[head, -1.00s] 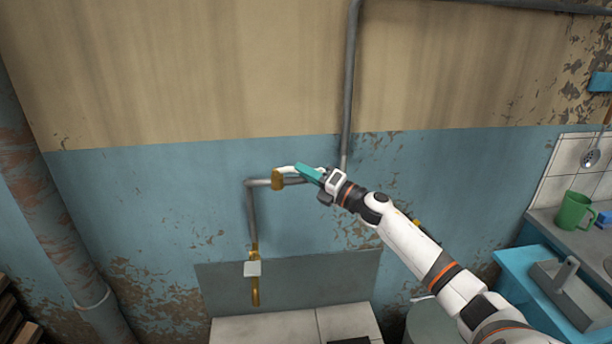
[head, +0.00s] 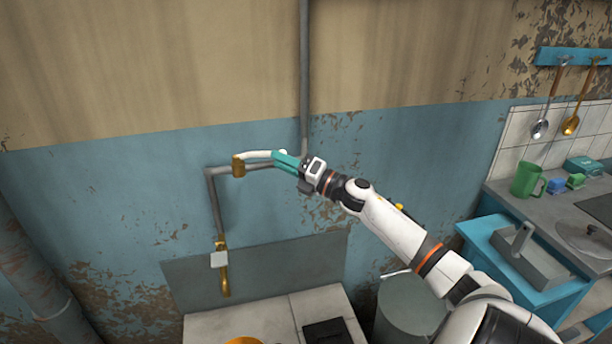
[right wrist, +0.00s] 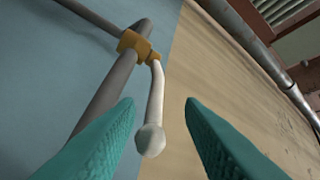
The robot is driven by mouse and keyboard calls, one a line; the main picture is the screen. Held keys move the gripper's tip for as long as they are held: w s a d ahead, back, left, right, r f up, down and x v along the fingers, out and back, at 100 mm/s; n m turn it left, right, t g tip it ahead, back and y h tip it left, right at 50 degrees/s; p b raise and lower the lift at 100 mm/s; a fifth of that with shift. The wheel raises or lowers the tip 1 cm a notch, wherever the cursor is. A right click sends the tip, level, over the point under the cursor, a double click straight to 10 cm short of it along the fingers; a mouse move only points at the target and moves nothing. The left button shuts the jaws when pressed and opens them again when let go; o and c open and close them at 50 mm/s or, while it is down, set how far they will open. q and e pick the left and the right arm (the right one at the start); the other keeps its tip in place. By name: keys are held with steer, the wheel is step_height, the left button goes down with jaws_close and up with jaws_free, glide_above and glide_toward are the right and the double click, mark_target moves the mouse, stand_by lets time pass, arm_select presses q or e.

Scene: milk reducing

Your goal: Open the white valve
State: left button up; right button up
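The white valve handle (head: 258,154) points right from its brass valve body (head: 238,166) on the grey wall pipe. In the right wrist view the pale handle (right wrist: 156,95) runs from the brass body (right wrist: 136,44) to a rounded end between my teal fingers. My right gripper (head: 275,159) is at the handle's free end. Its fingers are apart in the right wrist view (right wrist: 160,104), with gaps visible on both sides of the handle. My left gripper is not in view.
A second brass valve with a pale handle (head: 219,260) sits lower on the pipe. A vertical pipe (head: 304,70) runs up the wall behind my gripper. A tiled surface (head: 260,318) is below. A counter with a green mug (head: 526,180) stands at the right.

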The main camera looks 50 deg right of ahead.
steer(key=b+v, duration=0.1)
steer(key=v, duration=0.6)
steer(key=shift+s+d, duration=0.2)
steer(key=shift+s, duration=0.1)
